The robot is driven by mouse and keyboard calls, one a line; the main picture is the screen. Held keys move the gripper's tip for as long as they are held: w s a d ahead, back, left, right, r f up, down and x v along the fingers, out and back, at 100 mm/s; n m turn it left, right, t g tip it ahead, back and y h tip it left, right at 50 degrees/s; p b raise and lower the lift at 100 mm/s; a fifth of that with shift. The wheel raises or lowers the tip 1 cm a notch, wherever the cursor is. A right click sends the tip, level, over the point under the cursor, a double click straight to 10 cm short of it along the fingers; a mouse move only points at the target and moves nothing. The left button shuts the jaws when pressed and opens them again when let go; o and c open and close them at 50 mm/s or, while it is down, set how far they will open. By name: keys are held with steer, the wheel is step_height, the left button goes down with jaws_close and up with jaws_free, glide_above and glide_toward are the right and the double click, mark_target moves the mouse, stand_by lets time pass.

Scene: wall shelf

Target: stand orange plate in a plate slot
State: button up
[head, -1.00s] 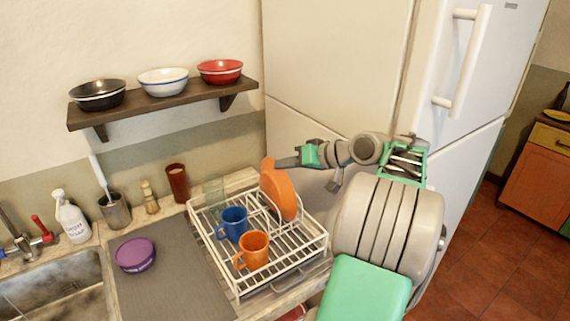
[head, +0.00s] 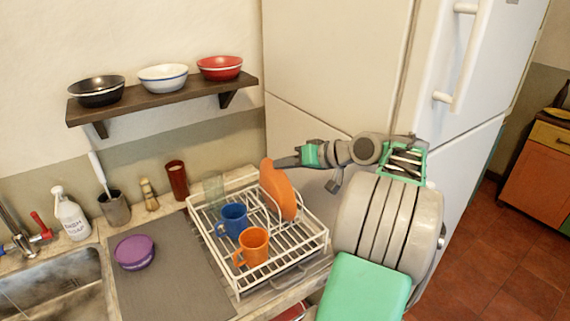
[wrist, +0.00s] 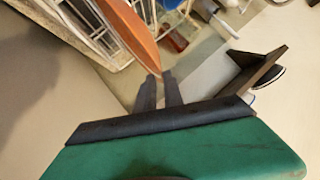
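The orange plate (head: 279,194) stands nearly upright on edge at the back right of the white dish rack (head: 318,240), among its wire plate slots. Its lower edge is hidden behind the wires and mugs, so I cannot tell whether it rests on the rack's floor. My gripper (head: 276,162) is at the plate's upper rim, reaching in from the right. In the wrist view the plate (wrist: 130,30) runs down to the two dark fingertips (wrist: 158,76), which sit close on either side of its rim. The gripper looks shut on the plate.
A blue mug (head: 234,221) and an orange mug (head: 254,246) stand in the rack's front. A purple bowl (head: 134,252) sits on the grey mat (head: 170,285). The shelf (head: 165,101) holds three bowls. The fridge (head: 335,75) stands close behind my arm.

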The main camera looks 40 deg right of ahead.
steer(key=o, duration=0.3)
steer(key=p+v, duration=0.2)
steer(key=v, duration=0.5)
steer(key=shift+s+d+r, duration=0.1)
steer(key=shift+s+r, duration=0.05)
steer(key=shift+s, duration=0.15)
stand_by(0.8)
